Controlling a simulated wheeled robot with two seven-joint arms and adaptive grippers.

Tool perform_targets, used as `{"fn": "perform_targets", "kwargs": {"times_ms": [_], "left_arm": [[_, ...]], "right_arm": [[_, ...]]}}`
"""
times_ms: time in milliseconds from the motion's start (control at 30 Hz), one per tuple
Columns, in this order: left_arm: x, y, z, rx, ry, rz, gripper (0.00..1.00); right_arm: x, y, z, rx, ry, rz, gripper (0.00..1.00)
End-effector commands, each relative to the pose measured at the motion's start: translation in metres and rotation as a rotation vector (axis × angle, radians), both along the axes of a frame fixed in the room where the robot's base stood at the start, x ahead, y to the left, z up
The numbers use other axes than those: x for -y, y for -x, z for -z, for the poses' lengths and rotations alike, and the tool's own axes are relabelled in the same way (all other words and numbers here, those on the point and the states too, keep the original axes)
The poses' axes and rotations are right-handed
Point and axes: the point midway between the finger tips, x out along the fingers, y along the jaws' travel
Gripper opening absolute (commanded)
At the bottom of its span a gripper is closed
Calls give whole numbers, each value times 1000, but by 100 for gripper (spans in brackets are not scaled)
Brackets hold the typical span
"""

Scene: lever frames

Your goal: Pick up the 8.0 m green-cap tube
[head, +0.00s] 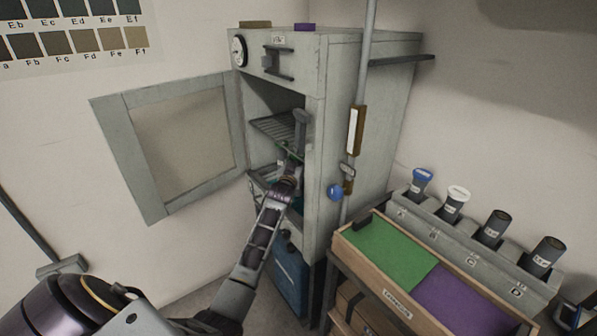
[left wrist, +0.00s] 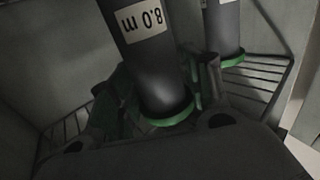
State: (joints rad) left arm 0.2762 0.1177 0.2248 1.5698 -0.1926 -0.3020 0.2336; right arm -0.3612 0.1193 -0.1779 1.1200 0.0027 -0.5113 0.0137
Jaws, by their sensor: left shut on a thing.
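The 8.0 m green-cap tube (left wrist: 152,62) is dark grey with a white label, which reads upside down in the left wrist view. Its green cap end (left wrist: 168,119) lies between the fingers of my left gripper (left wrist: 163,92), which is shut on it. In the head view my left gripper (head: 289,167) reaches into the open cabinet (head: 313,95), near its lower rack. The tube is hard to make out there. A second dark tube with a green cap (left wrist: 224,35) stands close beside the held one; its label is only partly visible. My right gripper is not in view.
The cabinet door (head: 178,145) stands open to the left. A wire rack (head: 277,127) is inside. A green and purple tray (head: 395,255) and a holder with several capped tubes (head: 460,250) are at right.

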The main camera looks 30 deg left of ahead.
Motion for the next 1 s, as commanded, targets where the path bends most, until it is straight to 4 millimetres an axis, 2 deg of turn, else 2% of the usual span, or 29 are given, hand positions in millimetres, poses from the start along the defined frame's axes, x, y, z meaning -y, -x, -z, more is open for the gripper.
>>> {"fn": "perform_targets", "kwargs": {"times_ms": [267,600,767,1000], "left_arm": [[0,0,-7,2,-1,0,0],[0,0,-38,5,-2,0,0],[4,11,-36,2,-1,0,0],[12,36,-36,2,-1,1,0]], "right_arm": [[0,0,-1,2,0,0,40],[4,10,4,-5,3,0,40],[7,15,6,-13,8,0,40],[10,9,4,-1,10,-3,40]]}}
